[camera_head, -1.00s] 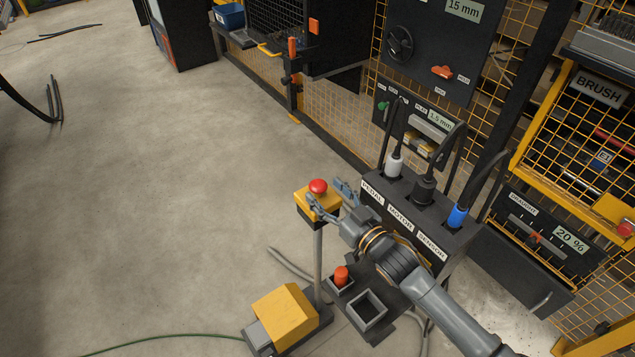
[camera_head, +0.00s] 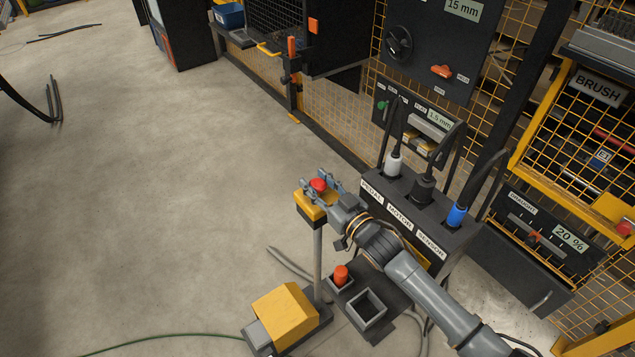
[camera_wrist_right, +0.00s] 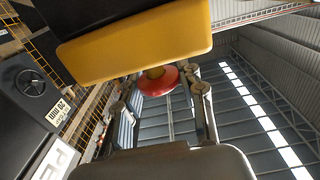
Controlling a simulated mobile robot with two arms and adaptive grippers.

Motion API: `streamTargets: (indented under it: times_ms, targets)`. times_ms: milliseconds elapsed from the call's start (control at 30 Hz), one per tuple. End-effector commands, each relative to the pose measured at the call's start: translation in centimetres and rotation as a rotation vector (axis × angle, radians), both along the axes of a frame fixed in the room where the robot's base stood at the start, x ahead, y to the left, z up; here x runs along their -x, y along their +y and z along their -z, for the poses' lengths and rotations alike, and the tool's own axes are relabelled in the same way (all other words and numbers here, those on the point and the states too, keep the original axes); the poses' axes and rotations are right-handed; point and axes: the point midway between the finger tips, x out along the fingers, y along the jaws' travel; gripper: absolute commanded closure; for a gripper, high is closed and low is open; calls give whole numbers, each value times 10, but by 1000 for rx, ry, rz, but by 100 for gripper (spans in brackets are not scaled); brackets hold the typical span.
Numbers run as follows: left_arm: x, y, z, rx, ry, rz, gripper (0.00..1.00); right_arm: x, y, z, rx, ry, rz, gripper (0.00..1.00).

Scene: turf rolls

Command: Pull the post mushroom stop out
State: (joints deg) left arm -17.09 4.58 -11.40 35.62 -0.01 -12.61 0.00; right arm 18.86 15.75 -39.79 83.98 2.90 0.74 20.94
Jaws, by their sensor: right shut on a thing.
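The post mushroom stop (camera_head: 318,185) is a red round knob on a yellow box (camera_head: 307,205) on top of a thin grey post (camera_head: 317,262). My right gripper (camera_head: 320,184) reaches in from the lower right, with one finger on each side of the knob, and is shut on it. In the right wrist view the red knob (camera_wrist_right: 158,82) and a short yellowish stem stand out from the yellow box (camera_wrist_right: 140,42), between the fingers (camera_wrist_right: 162,92). Exact finger contact is hard to see. My left gripper is not in view.
A yellow pedal housing (camera_head: 286,312) stands by the post's foot. A dark socket box (camera_head: 420,215) with cabled plugs stands close to my right arm. The floor (camera_head: 150,190) to the left is open.

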Motion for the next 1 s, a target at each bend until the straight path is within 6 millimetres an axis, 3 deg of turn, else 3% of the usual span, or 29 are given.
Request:
streamTargets:
  times_ms: [333, 600, 633, 733, 1000]
  targets:
    - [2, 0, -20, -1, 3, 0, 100, 0, 0, -21, -1, -1, 0, 100]
    - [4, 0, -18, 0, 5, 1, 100, -1, 0, -22, -4, -6, 0, 100]
    - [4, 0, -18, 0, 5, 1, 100, -1, 0, -22, -5, -6, 0, 59]
    - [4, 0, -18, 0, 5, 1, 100, -1, 0, -21, -4, -6, 0, 39]
    - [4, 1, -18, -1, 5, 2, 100, 0, 0, -19, -1, -2, 0, 37]
